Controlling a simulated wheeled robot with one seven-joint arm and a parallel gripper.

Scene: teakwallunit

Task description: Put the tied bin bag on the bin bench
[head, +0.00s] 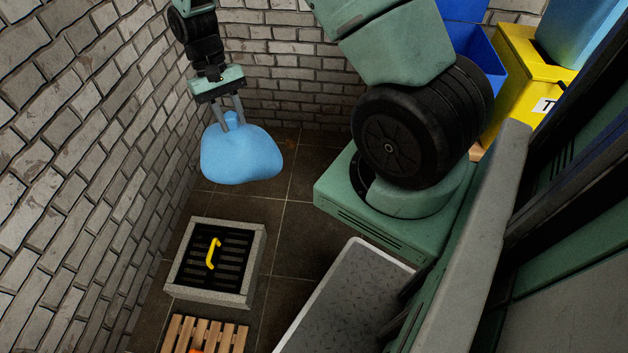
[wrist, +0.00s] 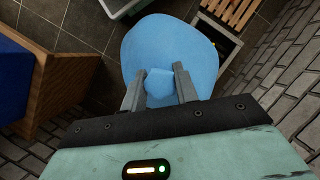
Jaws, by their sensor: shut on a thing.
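The tied bin bag (head: 242,156) is light blue and round, with a knot at its top. My gripper (head: 232,122) is shut on the knot and holds the bag hanging in the air near the brick wall at the left. In the wrist view the bag (wrist: 170,50) fills the space beyond the fingers (wrist: 160,88), with the knot between them. I cannot tell for certain which thing is the bin bench. A wooden-sided piece with a blue thing on it shows at the left of the wrist view (wrist: 62,78).
A stone-edged drain box (head: 258,262) with a dark grate and yellow handle stands on the tiled floor. A slatted wooden piece (head: 205,335) is in front of it. Blue (head: 470,50) and yellow (head: 530,75) bins stand at the back right. Brick walls close the left and back.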

